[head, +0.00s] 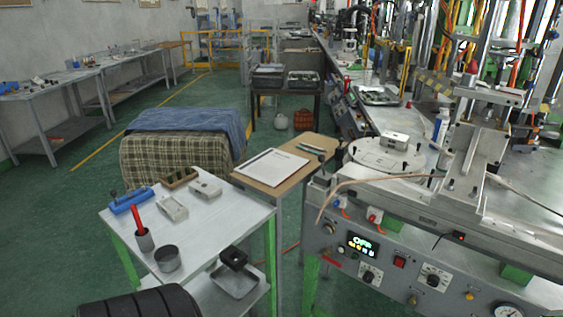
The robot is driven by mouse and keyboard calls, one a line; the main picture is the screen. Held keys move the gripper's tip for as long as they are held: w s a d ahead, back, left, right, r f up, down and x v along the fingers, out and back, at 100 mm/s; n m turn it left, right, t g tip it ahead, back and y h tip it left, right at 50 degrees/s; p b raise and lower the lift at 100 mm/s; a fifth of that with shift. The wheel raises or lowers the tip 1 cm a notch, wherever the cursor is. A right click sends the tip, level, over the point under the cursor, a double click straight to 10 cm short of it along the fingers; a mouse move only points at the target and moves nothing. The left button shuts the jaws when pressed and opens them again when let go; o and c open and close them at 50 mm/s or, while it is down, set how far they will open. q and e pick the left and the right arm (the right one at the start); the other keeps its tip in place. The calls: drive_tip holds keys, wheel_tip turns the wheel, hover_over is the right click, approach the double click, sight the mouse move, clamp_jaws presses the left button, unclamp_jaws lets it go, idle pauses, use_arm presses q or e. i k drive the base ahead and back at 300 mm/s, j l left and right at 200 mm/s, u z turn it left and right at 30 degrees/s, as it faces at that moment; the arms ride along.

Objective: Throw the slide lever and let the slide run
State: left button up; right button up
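The wax injection machine (400,235) fills the right side of the head view. Its front panel carries a lit display (361,245), round dials, a red button (399,262) and a gauge (508,311). On top, a metal slide assembly (480,150) stands under upright rods. A red-topped knob (471,68) shows on the upper plate. I cannot tell for sure which part is the slide lever. A thin bent copper-coloured rod or tube (375,179) runs across the machine's front top. Neither of my grippers is in view.
A white-topped table (190,225) at the lower left holds a blue tool (131,200), mould blocks (172,207), cups and a red-handled tool. A wooden board with a white sheet (270,166) lies between table and machine. Open green floor (75,230) is at the left.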

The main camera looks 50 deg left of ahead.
sight(321, 158)
drive_tip(key=u, duration=1.45)
